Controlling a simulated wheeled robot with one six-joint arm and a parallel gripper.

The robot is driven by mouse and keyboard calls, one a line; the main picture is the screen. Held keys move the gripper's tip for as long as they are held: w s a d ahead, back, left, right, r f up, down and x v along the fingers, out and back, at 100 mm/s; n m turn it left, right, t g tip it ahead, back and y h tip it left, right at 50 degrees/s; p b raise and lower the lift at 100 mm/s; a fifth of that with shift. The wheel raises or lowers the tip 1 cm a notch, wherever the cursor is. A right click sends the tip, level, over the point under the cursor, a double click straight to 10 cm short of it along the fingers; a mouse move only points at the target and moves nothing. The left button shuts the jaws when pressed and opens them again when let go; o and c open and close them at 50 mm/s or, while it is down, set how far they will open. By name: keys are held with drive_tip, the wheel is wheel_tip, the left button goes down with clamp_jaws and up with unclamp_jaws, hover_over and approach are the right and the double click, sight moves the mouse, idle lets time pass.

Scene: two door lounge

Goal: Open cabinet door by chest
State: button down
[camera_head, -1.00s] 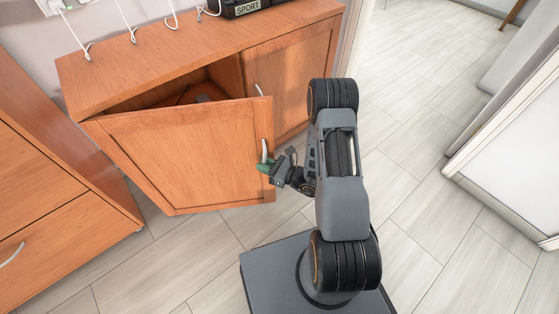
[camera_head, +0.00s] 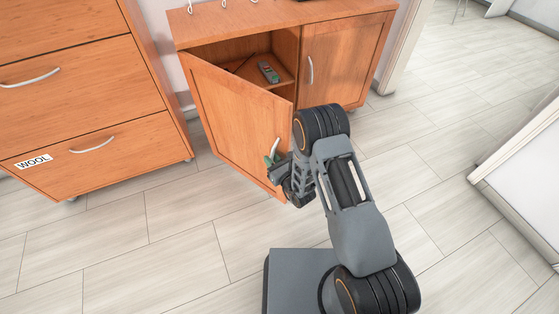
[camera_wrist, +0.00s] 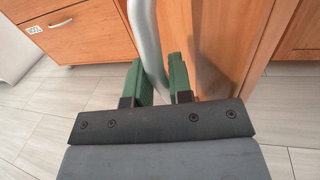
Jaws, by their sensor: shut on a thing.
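The left cabinet door (camera_head: 233,118) stands part open, swung out from its left side, with a white handle (camera_head: 273,150) near its free edge. My gripper (camera_head: 272,161) is at the lower part of that handle. In the wrist view my gripper's green fingers (camera_wrist: 158,82) are shut on the handle (camera_wrist: 148,45), one on each side of it. The door's edge (camera_wrist: 220,48) shows just right of the handle there. The chest of drawers (camera_head: 85,75) stands to the left, with a WOOL label (camera_head: 33,161) on its lower drawer.
The right cabinet door (camera_head: 340,62) is closed. A small grey-green thing (camera_head: 268,72) lies on a shelf inside the open side. Open floor (camera_head: 180,245) lies in front of the chest. A white block-like wall (camera_head: 525,165) stands at the right.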

drive_tip(key=shift+a+r, duration=0.15)
drive_tip(key=shift+a, duration=0.1)
drive_tip(key=shift+s, duration=0.1)
drive_tip(key=c, duration=1.1)
unclamp_jaws()
drive_tip(key=p+v, duration=0.2)
drive_tip(key=v, duration=1.1)
drive_tip(key=shift+s, duration=0.45)
drive_tip(key=shift+d, duration=0.1)
drive_tip(key=shift+c, duration=0.2)
